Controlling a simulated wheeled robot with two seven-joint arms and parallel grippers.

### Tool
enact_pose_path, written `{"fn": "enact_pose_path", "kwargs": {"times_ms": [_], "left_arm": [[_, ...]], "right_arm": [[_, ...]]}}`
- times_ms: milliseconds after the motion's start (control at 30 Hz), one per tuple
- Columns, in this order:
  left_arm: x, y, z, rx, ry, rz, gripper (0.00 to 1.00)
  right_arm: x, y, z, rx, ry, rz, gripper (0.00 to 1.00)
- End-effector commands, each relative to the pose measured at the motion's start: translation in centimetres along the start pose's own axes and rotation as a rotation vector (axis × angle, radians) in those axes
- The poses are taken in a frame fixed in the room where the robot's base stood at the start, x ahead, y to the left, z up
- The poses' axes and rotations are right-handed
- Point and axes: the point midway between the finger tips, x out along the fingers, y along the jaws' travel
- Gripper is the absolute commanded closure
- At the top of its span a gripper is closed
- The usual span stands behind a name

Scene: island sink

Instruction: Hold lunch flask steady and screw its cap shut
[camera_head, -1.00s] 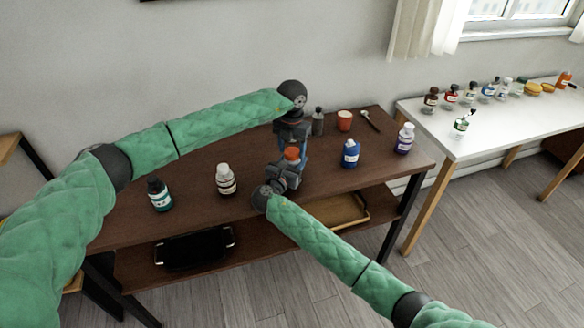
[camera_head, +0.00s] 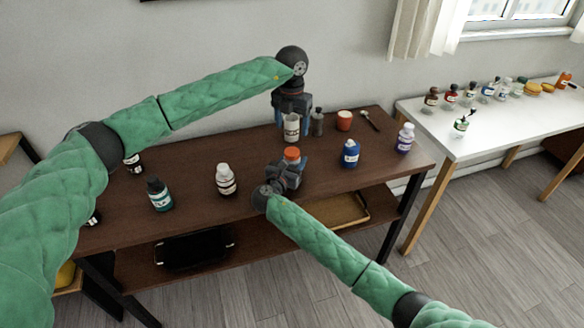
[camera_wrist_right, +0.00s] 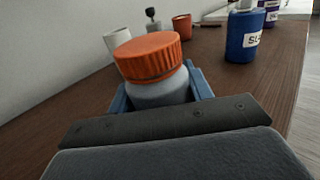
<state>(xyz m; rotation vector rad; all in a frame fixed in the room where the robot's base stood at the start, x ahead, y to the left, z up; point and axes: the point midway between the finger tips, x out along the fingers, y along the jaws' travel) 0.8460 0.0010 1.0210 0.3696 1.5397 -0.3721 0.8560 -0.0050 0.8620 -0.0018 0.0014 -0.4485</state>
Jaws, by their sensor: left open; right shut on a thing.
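The lunch flask (camera_wrist_right: 160,92) has a grey body and a ribbed orange cap (camera_wrist_right: 148,56); the cap also shows in the head view (camera_head: 291,153). The flask stands upright on the brown table, and the cap sits on its top. How tightly the cap is on cannot be told. My right gripper (camera_head: 288,168) is shut around the flask body, with its blue fingers on both sides below the cap. My left gripper (camera_head: 291,108) is open, pointing down, raised above and behind the flask, apart from the cap.
A white cup (camera_head: 291,128) stands behind the flask, just below my left gripper. A dark grey bottle (camera_head: 317,122), an orange cup (camera_head: 344,121), a blue bottle (camera_head: 350,154) and a purple bottle (camera_head: 404,139) are to the right. A white bottle (camera_head: 225,180) and a teal bottle (camera_head: 160,195) are left.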

Motion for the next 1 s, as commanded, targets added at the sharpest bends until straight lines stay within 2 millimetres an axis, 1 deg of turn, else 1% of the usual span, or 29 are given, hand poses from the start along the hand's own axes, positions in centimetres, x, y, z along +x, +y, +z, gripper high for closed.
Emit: {"fn": "enact_pose_path", "kwargs": {"times_ms": [33,200,333,567,600,667,700,1000], "left_arm": [[-0.7,0.0,0.0,0.0,-0.001,0.0,0.3],[-2.1,0.0,0.0,0.0,0.0,0.001,0.3],[-2.4,0.0,0.0,0.0,0.0,0.0,0.3],[-2.5,0.0,0.0,0.0,0.001,0.0,0.3],[-2.5,0.0,0.0,0.0,0.001,0.0,0.3],[-2.4,0.0,0.0,0.0,0.001,0.0,0.3],[-2.4,0.0,0.0,0.0,0.001,0.0,0.3],[-2.4,0.0,0.0,0.0,0.001,0.0,0.3]], "right_arm": [[0.0,0.0,0.0,0.0,0.0,0.0,1.0],[0.0,0.0,0.0,0.0,0.0,0.0,1.0],[0.0,0.0,0.0,0.0,0.0,0.0,1.0],[0.0,0.0,0.0,0.0,0.0,0.0,1.0],[0.0,0.0,0.0,0.0,0.0,0.0,0.44],[0.0,0.0,0.0,0.0,0.0,0.0,0.32],[0.0,0.0,0.0,0.0,0.0,0.0,0.24],[-0.1,0.0,0.0,0.0,0.0,0.0,0.24]]}}
